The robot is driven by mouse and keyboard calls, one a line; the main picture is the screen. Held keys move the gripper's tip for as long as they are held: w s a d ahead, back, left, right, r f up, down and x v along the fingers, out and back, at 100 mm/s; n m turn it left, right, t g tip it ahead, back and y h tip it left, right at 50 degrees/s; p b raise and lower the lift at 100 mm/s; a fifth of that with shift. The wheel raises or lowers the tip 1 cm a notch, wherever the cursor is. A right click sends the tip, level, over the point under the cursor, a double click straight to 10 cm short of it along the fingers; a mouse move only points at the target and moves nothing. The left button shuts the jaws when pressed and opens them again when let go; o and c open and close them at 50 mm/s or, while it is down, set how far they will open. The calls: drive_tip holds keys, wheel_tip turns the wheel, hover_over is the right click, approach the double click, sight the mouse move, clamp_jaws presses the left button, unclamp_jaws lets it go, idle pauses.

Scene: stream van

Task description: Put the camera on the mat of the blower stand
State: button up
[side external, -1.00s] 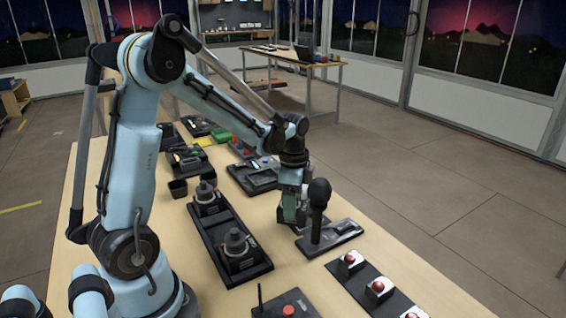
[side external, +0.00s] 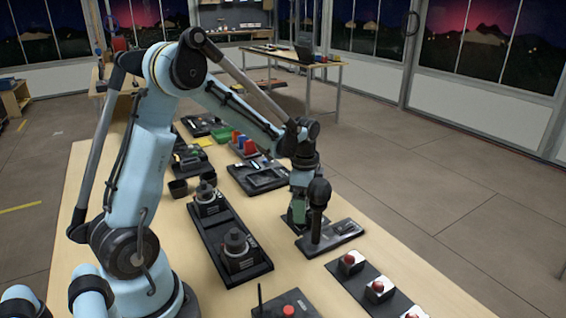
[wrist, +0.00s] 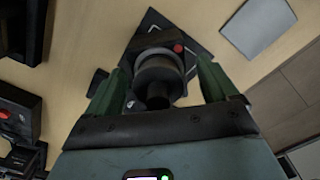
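The camera (wrist: 160,72), dark grey with a round barrel and a red dot, shows between my green fingers in the wrist view. A black square mat (wrist: 150,22) lies under or just behind it; contact is hard to judge. My gripper (wrist: 160,75) has a finger on each side of the camera, with narrow gaps, so it looks open. In the side view, my gripper (side external: 300,208) is low over the table, partly behind an upright black bulb-topped piece (side external: 318,195), apparently the blower. The camera is mostly hidden there.
A long black tray with two round devices (side external: 238,243) stands left of my gripper. A strip with several red-topped pieces (side external: 378,290) lies at the front right. Small bins (side external: 180,187) and trays with coloured pieces (side external: 240,142) stand farther back. Bare table lies between them.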

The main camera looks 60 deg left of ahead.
drive_tip(key=shift+r, duration=0.1)
wheel_tip(320, 180, up, 12)
drive_tip(key=shift+r, duration=0.1)
idle(0.6)
drive_tip(key=shift+s, duration=0.1)
drive_tip(key=shift+s+d+r, duration=0.1)
drive_tip(key=shift+s+d, duration=0.05)
drive_tip(key=shift+s, duration=0.1)
drive_tip(key=s+d+r+n+t+y, duration=0.1)
drive_tip(key=s+d+n+t+y, duration=0.15)
drive_tip(key=s+n, duration=0.35)
drive_tip(key=s+d+f+n+t+h, duration=0.2)
drive_tip(key=s+d+n+t, duration=0.1)
drive_tip(key=d, duration=0.6)
drive_tip(key=shift+s+d+f+t, duration=0.2)
drive_tip(key=shift+f+t, duration=0.2)
drive_tip(key=shift+t, duration=0.45)
